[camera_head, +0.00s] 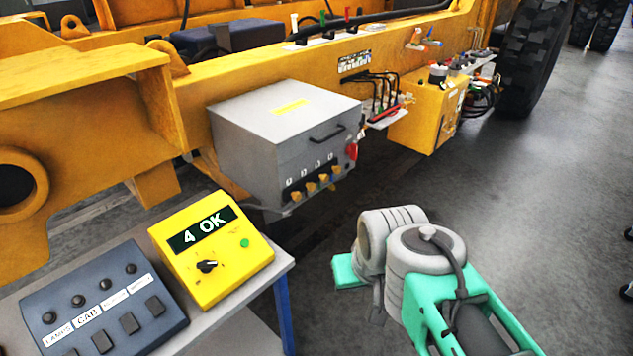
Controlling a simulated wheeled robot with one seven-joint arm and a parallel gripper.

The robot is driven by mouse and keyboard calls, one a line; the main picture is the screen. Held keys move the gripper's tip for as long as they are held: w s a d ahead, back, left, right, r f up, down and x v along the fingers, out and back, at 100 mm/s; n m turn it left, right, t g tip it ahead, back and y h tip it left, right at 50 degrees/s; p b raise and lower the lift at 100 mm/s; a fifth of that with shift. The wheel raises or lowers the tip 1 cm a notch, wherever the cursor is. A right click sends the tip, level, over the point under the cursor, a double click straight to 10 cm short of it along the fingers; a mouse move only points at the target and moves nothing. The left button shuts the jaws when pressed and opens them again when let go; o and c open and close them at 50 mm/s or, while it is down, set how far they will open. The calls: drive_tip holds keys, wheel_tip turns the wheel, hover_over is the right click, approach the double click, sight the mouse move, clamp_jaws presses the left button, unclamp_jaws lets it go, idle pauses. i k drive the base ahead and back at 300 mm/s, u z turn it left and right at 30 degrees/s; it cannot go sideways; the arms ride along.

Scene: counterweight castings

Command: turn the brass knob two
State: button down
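Several brass knobs (310,187) sit in a row along the lower front of a grey metal box (268,145). Each has a small white label above it, too small to read, so I cannot tell by number which knob is two. The box has a dark handle and a red part at its right end. My arm comes in from the lower right, below and to the right of the knobs, and is apart from them. My gripper's fingers do not show; the visible grey and teal parts are arm links. Nothing touches the knobs.
A yellow panel (247,265) reading "4 OK" with a black dial and a dark grey button panel (100,315) stand on a table (277,262) at lower left. The yellow vehicle frame (240,62) lies behind the box. Clear floor (530,190) lies right.

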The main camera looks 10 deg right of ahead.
sight(311, 186)
drive_tip(key=z, duration=0.3)
drive_tip(key=i, duration=0.4)
drive_tip(key=u, duration=1.45)
